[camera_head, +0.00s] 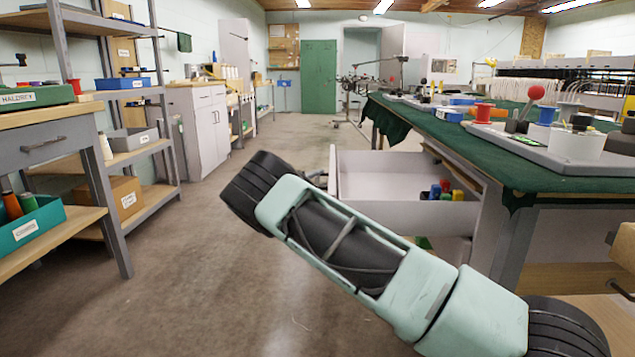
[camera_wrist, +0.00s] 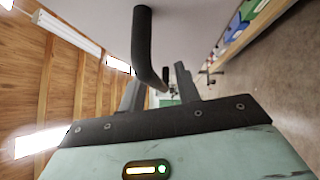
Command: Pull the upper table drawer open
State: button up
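The upper table drawer (camera_head: 385,205) stands pulled out from the green-covered table (camera_head: 455,140) in the head view, with several coloured spools (camera_head: 440,190) inside. Its dark handle (camera_head: 317,177) shows at the left end, partly hidden by my arm. In the wrist view the pale drawer front (camera_wrist: 190,30) fills the top, and the black bent handle (camera_wrist: 142,40) runs down towards my gripper (camera_wrist: 158,92). My fingers are apart, one each side of the handle's lower end, with gaps visible. Contact with the handle is unclear.
Shelving (camera_head: 90,120) with bins and a side table (camera_head: 50,145) stand at the left. A grey tray (camera_head: 560,152) with spools sits on the table. The floor (camera_head: 240,280) between shelving and drawer is clear.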

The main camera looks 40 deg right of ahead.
jog(key=s+a+f+p, duration=0.1)
jog(key=a+p, duration=0.3)
jog(key=a, duration=1.3)
jog(key=shift+s+f, duration=0.35)
jog(key=shift+f, duration=0.3)
jog(key=shift+a, duration=0.1)
